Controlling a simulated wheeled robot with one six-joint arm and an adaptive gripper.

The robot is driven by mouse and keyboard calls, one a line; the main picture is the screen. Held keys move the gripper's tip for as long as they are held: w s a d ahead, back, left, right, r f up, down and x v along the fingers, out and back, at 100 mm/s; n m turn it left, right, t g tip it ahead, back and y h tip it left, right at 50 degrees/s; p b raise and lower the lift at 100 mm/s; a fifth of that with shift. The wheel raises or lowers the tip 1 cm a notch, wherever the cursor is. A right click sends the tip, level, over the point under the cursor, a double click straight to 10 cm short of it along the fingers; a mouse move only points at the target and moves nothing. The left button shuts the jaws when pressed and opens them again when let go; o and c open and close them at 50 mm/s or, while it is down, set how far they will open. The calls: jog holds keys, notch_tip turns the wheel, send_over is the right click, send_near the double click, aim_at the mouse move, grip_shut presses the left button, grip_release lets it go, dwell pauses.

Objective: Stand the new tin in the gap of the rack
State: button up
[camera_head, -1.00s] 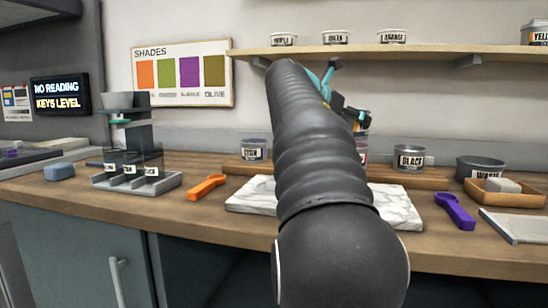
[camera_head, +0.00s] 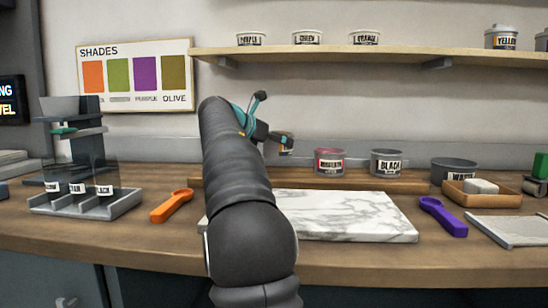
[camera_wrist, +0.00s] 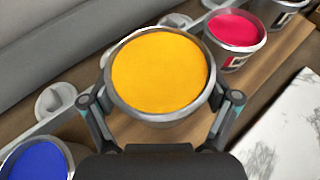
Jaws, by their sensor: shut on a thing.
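My gripper (camera_wrist: 160,108) is shut around a tin of yellow ink (camera_wrist: 160,72), open side up. In the head view the tin (camera_head: 286,146) shows small beyond my arm, held above the wooden rack (camera_head: 385,182). In the wrist view a blue tin (camera_wrist: 38,162) stands at lower left and a magenta tin (camera_wrist: 234,38) at upper right, with the held tin between them. The magenta tin (camera_head: 329,162) and the black tin (camera_head: 388,162) stand on the rack in the head view. The blue tin is hidden there by my arm. The held tin covers the rack beneath it.
A marble slab (camera_head: 345,216) lies in front of the rack. An orange scoop (camera_head: 171,205) and a purple scoop (camera_head: 443,216) flank it. A grey pot (camera_head: 453,170) and a wooden tray (camera_head: 481,200) stand at right. A shelf (camera_head: 400,57) with several tins hangs above.

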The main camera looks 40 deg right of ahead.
aim_at(267, 152)
jog(key=shift+w+d+f, duration=0.15)
jog(key=shift+w+f, duration=0.1)
jog(key=shift+w, duration=0.2)
jog(key=shift+f+b, duration=0.75)
jog(key=shift+f, duration=1.25)
jog(key=shift+f, duration=0.1)
jog(key=o, duration=1.4)
jog(key=shift+f, duration=0.1)
jog(key=shift+a+r, duration=0.3)
jog(key=v, duration=1.1)
jog(key=shift+a+p, duration=0.2)
jog(key=shift+p, duration=0.15)
